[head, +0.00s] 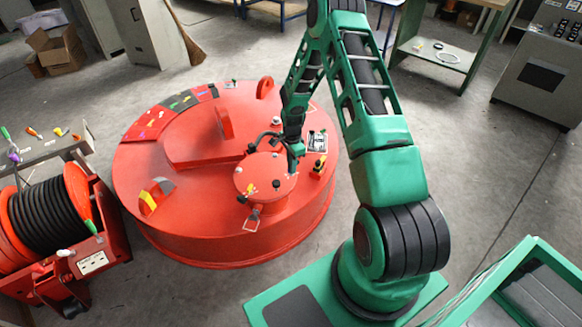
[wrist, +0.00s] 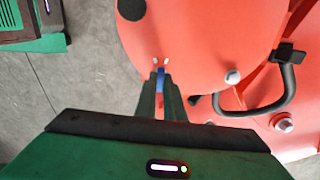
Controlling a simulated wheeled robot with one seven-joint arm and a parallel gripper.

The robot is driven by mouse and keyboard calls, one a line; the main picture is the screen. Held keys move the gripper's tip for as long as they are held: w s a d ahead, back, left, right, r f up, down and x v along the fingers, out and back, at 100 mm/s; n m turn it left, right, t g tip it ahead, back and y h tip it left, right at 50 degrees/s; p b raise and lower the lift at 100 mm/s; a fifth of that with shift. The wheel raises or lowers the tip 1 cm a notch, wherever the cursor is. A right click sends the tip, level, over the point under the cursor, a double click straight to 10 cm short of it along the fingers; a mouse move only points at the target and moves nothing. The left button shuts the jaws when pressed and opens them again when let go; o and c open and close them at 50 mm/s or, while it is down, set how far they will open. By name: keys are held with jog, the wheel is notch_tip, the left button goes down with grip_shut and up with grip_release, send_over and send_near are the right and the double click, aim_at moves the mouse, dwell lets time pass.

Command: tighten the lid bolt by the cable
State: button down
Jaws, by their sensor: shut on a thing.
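The round red lid (head: 262,177) sits on top of the large red magnet (head: 150,175). A black cable (head: 266,136) curves beside the lid's far edge. In the wrist view the cable (wrist: 290,90) loops at the right. A pale lid bolt (wrist: 232,77) stands on the lid's edge close to that cable. My gripper (head: 293,166) is low over the lid's right side. In the wrist view my gripper (wrist: 161,85) is shut on a slim blue thing (wrist: 160,78), mostly hidden between the fingers. The fingers are left of the bolt and apart from it.
Another bolt (wrist: 283,124) shows beyond the cable. A dark round spot (wrist: 131,9) marks the lid. Raised red lugs (head: 223,122) stand on the magnet. A cable reel (head: 50,222) stands at the left, a bench (head: 450,62) at the back right. Grey floor is open around the magnet.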

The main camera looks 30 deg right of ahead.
jog(key=shift+w+a, duration=0.15)
jog(key=shift+a, duration=0.1)
jog(key=c, duration=1.9)
grip_release()
jog(key=shift+o, duration=0.2)
jog(key=shift+d, duration=0.1)
jog(key=shift+r, duration=0.1)
notch_tip(320, 180, up, 11)
jog(key=shift+f, duration=0.2)
